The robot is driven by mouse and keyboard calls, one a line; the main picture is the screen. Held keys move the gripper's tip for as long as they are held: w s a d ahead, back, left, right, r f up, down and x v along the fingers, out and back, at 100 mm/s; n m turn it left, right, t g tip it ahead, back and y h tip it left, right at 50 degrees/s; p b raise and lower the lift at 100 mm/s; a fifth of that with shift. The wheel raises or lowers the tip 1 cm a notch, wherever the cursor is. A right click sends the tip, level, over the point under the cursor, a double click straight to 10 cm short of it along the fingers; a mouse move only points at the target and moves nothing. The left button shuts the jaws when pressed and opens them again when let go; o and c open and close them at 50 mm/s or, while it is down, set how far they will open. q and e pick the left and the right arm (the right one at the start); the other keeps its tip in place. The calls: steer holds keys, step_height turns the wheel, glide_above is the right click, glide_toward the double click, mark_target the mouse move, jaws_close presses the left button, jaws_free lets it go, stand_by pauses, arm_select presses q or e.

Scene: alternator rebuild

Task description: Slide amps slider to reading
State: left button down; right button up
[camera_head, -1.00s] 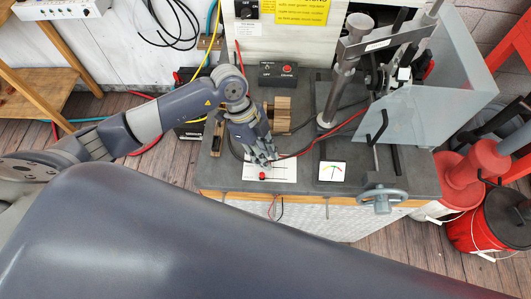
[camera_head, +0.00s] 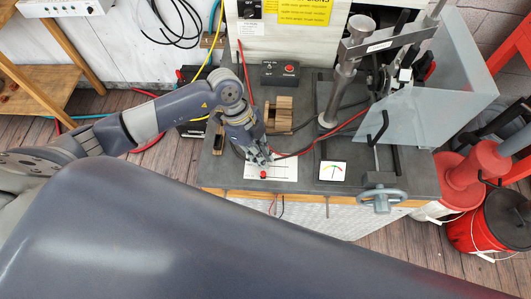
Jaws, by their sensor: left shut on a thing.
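The amps slider is a small red knob (camera_head: 263,174) on a white scale card (camera_head: 285,173) near the front edge of the grey bench top. My left gripper (camera_head: 262,168) points down over the card and is shut on the red knob, which shows just below the fingertips. The fingers cover part of the card and its track. A white meter (camera_head: 332,171) with a coloured arc and needle lies to the right of the card; its exact reading is too small to tell. My right gripper is not in view.
A press or clamp stand with a steel cylinder (camera_head: 343,80) and a clear shield (camera_head: 440,95) stands at the right of the bench. A handwheel (camera_head: 382,199) sits at the front edge. Wooden blocks (camera_head: 279,112), a black switch box (camera_head: 280,73) and red and black leads lie behind the card.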

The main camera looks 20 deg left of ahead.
arm_select(q)
steer(key=shift+a, duration=0.15)
steer(key=c, duration=1.9)
jaws_free()
steer(key=shift+a, duration=0.1)
steer(key=shift+r, duration=0.1)
steer(key=shift+a+r, duration=0.1)
steer(key=shift+r, duration=0.2)
steer(key=v, duration=1.1)
steer(key=shift+a+r, duration=0.1)
